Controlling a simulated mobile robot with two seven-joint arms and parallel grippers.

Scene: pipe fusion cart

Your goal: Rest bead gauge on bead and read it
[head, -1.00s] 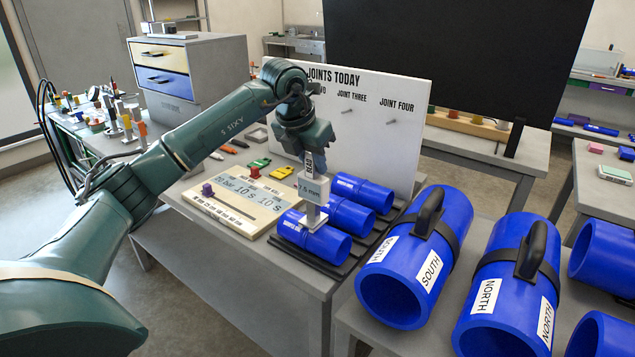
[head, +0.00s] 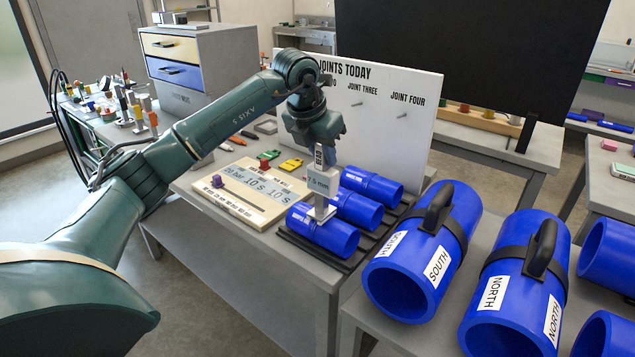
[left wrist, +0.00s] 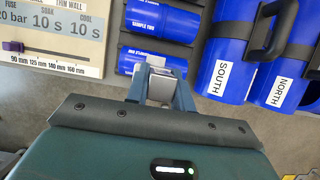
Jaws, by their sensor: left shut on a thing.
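The bead gauge (head: 319,184) is a pale upright block with a small display that seems to read 7.5 mm and a flat foot below. My left gripper (head: 318,150) is shut on its top. The foot appears to rest on the front blue pipe sample (head: 338,240); the exact contact and the bead under it are hidden. In the left wrist view the gauge (left wrist: 160,88) sits between my fingers, over the front sample (left wrist: 135,62). My right gripper is not in view.
Two more blue samples (head: 357,211) (head: 372,186) lie behind on the dark rack. A settings board (head: 245,208) lies left of them. A white joints board (head: 418,130) stands behind.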

